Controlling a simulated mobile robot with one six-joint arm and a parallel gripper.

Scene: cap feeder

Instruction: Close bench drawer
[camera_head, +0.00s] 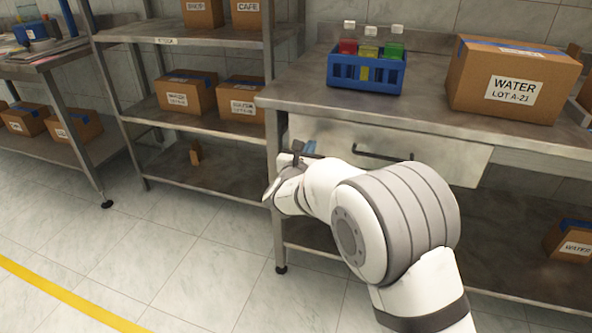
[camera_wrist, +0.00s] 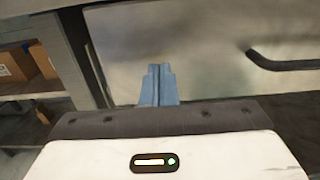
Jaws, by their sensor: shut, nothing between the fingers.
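The bench drawer (camera_head: 455,163) sits under the metal bench top, with a dark bar handle (camera_head: 383,154) on its front. The drawer front looks near flush with the bench frame; I cannot tell whether a small gap is left. My gripper (camera_head: 309,148) is at the left part of the drawer front, left of the handle. In the wrist view my gripper's blue fingers (camera_wrist: 158,84) are together and empty, pointing at the drawer front (camera_wrist: 190,50). The handle also shows at the right of the wrist view (camera_wrist: 285,62). I cannot tell whether the fingertips touch the drawer.
On the bench stand a blue rack (camera_head: 365,76) with several coloured-label bottles and a WATER box (camera_head: 513,78). A metal shelf (camera_head: 190,125) with boxes stands left of the bench. The floor (camera_head: 180,260) at the front left is clear.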

